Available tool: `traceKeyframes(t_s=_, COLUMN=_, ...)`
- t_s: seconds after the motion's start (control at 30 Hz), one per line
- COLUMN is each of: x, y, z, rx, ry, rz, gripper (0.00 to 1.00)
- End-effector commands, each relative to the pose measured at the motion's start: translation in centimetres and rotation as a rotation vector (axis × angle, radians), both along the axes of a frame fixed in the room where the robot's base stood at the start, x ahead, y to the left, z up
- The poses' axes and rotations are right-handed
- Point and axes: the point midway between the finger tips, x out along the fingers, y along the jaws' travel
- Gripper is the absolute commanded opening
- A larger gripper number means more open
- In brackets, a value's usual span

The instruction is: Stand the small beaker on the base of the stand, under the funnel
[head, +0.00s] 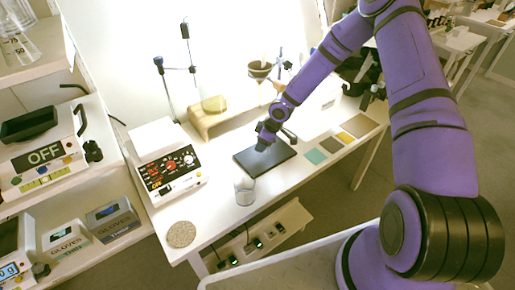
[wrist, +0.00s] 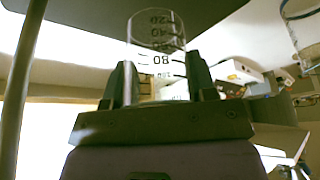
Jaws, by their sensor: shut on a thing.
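My gripper (head: 267,139) is low over a dark flat plate (head: 258,164), which looks like the stand's base. In the wrist view my gripper (wrist: 160,85) is shut on a clear graduated small beaker (wrist: 157,35). The wrist view appears inverted; the beaker's low-number end points to the dark plate (wrist: 80,25), so it looks upright. Whether it touches the plate I cannot tell. A grey rod (wrist: 22,90) rises at the left of the wrist view. The funnel (head: 260,69) shows above and behind my gripper. The beaker is mostly hidden in the head view.
A larger glass beaker (head: 244,191) stands in front of the plate. A control box (head: 170,170) is at left, with a round cork mat (head: 181,234) before it. Coloured tiles (head: 331,145) lie to the right.

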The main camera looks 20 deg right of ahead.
Motion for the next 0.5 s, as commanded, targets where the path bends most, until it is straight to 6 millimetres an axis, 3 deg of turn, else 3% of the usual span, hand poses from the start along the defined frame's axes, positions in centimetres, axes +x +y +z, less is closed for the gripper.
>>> traceKeyframes(t_s=0.27, x=0.7, y=1.4, z=-0.5, rx=0.000, ry=0.000, rz=0.001, gripper=0.29)
traceKeyframes(t_s=0.5, x=0.7, y=1.4, z=-3.3, rx=-0.001, ry=0.000, rz=0.000, gripper=0.29)
